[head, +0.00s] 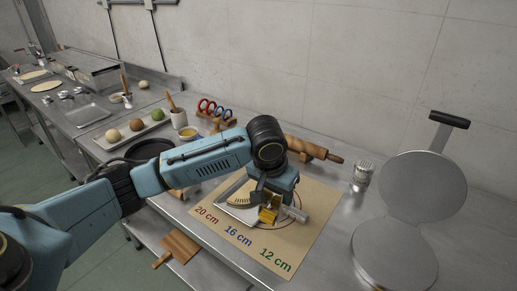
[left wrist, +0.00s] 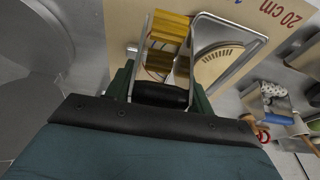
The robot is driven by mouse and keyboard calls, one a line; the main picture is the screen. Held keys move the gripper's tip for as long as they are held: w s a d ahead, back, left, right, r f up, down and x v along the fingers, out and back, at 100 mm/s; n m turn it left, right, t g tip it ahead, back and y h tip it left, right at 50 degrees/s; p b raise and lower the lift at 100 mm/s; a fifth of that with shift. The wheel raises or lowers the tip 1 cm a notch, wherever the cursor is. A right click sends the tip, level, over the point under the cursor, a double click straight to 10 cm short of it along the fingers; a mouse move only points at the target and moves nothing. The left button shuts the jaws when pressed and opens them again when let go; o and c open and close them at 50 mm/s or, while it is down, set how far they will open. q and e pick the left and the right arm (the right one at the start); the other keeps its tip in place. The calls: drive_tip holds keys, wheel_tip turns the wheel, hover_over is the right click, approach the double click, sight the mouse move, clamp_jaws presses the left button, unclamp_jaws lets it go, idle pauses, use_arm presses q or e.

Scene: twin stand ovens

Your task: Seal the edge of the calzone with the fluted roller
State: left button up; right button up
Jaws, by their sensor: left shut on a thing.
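My left gripper (head: 264,193) is over the printed mat, shut on the dark handle (left wrist: 160,95) of the fluted roller. The roller's ribbed yellow barrel (left wrist: 170,27) sits in a metal fork, and it shows in the head view (head: 268,215) low over the mat. Beside it is a pale half-round shape with a ribbed curved edge, which looks like the calzone (head: 241,199); it also shows in the left wrist view (left wrist: 215,58). It lies within a metal-rimmed tray (head: 229,210). The gripper hides part of it, and I cannot tell whether the barrel touches its edge. My right gripper is out of view.
The mat (head: 240,248) carries printed circles and sizes. A grey cylinder (head: 295,213) lies right of the roller. A rolling pin (head: 312,149), a shaker (head: 362,173) and an open round iron (head: 425,187) stand behind and right. A dough-ball tray (head: 133,135) and a dark pan (head: 150,149) are left.

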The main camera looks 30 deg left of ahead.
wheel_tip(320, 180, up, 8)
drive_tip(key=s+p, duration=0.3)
drive_tip(key=p, duration=0.3)
use_arm(q)
drive_tip(key=w+a+f+b, duration=0.1)
drive_tip(key=w+a, duration=0.1)
drive_tip(key=a, duration=0.1)
drive_tip(key=w+a+f+b, duration=0.1)
drive_tip(key=w+a+b, duration=0.1)
drive_tip(key=a, duration=0.2)
drive_tip(key=w+a+f+b, duration=0.1)
drive_tip(key=w+a+f, duration=0.1)
drive_tip(key=w+a, duration=0.1)
drive_tip(key=shift+a+f+b, duration=0.1)
drive_tip(key=shift+a+b, duration=0.25)
drive_tip(key=shift+a, duration=0.1)
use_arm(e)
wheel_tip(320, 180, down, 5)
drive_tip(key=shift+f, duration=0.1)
use_arm(q)
drive_tip(key=shift+f, duration=0.15)
